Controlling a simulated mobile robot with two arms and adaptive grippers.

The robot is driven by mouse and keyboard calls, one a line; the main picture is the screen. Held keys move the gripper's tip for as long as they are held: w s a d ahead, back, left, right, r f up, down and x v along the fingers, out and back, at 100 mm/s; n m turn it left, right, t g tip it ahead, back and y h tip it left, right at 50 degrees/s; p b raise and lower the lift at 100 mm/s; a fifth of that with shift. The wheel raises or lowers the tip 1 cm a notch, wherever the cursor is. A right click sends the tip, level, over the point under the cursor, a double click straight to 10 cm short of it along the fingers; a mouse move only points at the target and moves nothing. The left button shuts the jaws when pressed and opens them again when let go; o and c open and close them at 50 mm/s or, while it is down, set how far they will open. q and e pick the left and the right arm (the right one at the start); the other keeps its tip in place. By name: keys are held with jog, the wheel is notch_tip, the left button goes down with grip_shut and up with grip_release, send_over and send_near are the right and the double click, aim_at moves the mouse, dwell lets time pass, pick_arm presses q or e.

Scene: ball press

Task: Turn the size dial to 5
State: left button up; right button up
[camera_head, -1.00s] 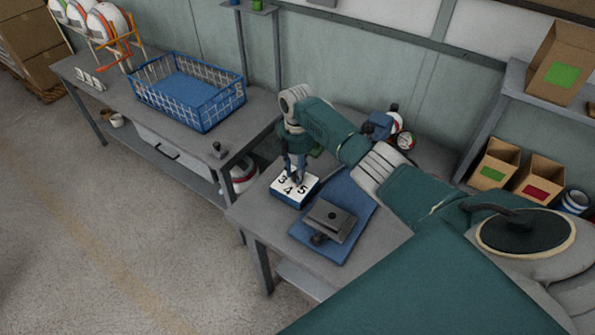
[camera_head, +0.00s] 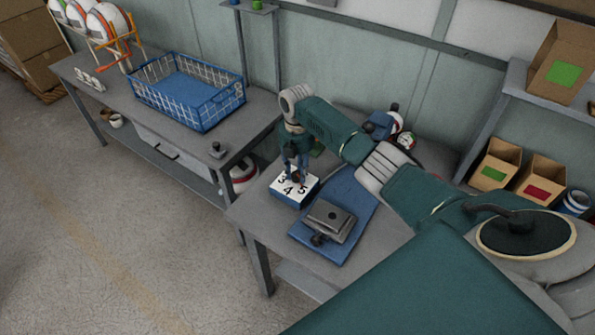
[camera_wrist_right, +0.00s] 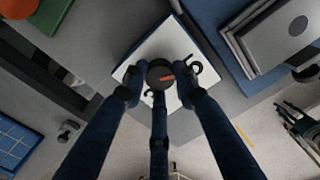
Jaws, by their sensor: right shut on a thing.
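The size dial is a dark round knob (camera_wrist_right: 159,73) with an orange pointer mark, on top of a small white-topped blue box (camera_head: 285,194). The numerals 3, 4 and 5 show on the white top in the head view. My right gripper (camera_head: 296,177) points down over the box. In the wrist view its fingers (camera_wrist_right: 160,82) are closed around the knob. The pointer mark points right, towards a partly covered numeral that I cannot read for certain. The fingers hide part of the white top.
A press with a grey plate (camera_head: 330,219) stands on a blue base (camera_head: 354,197) close beside the box. A gauge (camera_head: 406,141) is behind the arm. A blue basket (camera_head: 190,103) sits on the left table. The table's front edge is near the box.

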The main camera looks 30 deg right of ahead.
aim_at(295, 175)
jog(key=shift+w+a+r, duration=0.1)
jog(key=shift+w+a, duration=0.1)
jog(key=shift+a, duration=0.15)
jog(key=o, duration=1.2)
jog(key=shift+c, duration=0.2)
jog(key=shift+s+a, duration=0.1)
jog(key=shift+d+r, duration=0.2)
jog(key=shift+r, duration=0.05)
notch_tip(295, 175, up, 12)
jog(key=shift+a+f, duration=0.2)
